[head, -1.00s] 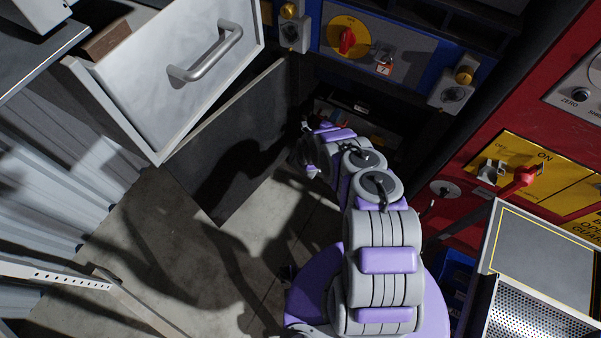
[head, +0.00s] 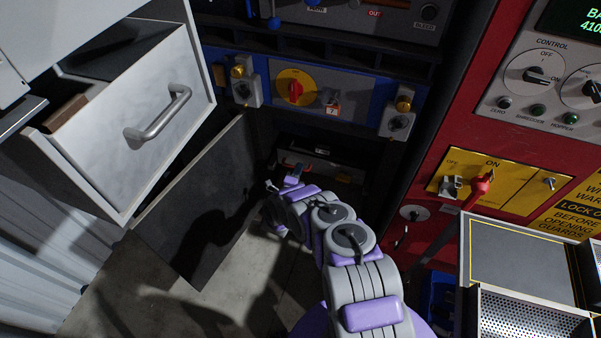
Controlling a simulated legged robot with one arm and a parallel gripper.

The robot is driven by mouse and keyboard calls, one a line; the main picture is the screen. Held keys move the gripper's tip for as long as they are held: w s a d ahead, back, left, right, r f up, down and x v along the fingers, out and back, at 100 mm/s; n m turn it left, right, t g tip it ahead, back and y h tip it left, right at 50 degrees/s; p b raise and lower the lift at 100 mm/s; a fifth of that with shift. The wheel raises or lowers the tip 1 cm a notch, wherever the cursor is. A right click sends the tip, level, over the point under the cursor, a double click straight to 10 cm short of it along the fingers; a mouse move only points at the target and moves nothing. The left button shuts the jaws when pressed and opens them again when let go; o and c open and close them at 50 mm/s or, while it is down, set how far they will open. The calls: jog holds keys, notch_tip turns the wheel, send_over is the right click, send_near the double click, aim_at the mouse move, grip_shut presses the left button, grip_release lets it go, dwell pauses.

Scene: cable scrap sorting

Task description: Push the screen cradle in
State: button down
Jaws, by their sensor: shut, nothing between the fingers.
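No part is clearly marked as the screen cradle. A perforated metal screen (head: 525,318) shows at the bottom right, below a grey panel with a yellow border (head: 520,250); I cannot tell whether it belongs to the cradle. My arm reaches forward to a dark low recess (head: 330,160) under the blue-framed panel. My gripper (head: 290,170) is at the recess's left front, small and partly hidden by my own arm. It is shut and holds nothing visible. I cannot tell whether it touches anything in the recess.
An open white drawer (head: 110,165) with a grey handle juts out at left. A dark open door panel (head: 195,205) stands left of my arm. A panel with a red rotary switch (head: 296,91) is above the recess. A red machine (head: 480,120) stands at right. Bare floor (head: 130,290) lies lower left.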

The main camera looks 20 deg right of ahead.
jog(key=a+p+v, duration=0.1)
jog(key=v, duration=0.8)
jog(key=shift+a, duration=0.25)
